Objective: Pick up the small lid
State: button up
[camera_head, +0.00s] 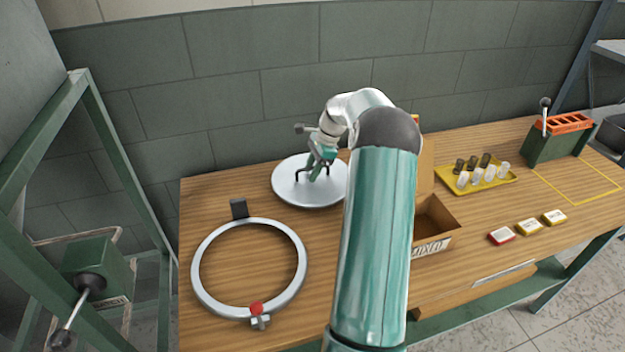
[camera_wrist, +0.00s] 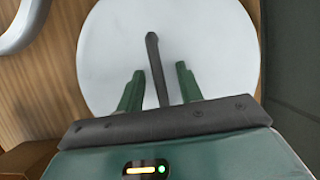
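The small lid is a pale grey round disc (camera_head: 331,188) lying flat on the table at the back left, and it fills much of the wrist view (camera_wrist: 220,50). A dark bar handle (camera_wrist: 155,65) stands on it. My gripper (camera_head: 316,170) is over the lid. In the wrist view its two green fingers (camera_wrist: 158,85) are open, one on each side of the handle, with a gap on both sides. I cannot tell how far the fingertips are above the lid's surface. My arm hides part of the table to the right of the lid.
A large grey ring (camera_head: 203,285) with a red knob (camera_head: 256,308) lies front left of the lid. An open cardboard box (camera_head: 440,238) stands right of my arm. A yellow tray (camera_head: 500,182) holds several small cylinders. The wall (camera_head: 250,100) is close behind the table.

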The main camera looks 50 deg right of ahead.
grip_shut()
jog(key=shift+r, duration=0.1)
jog(key=shift+r, duration=0.6)
notch_tip(320, 180, up, 2)
jog(key=shift+r, duration=0.15)
jog(key=s+a+r, duration=0.8)
jog(key=a+r, duration=0.1)
jog(key=a, duration=0.2)
jog(key=shift+s+r, duration=0.2)
jog(key=shift+s, duration=0.05)
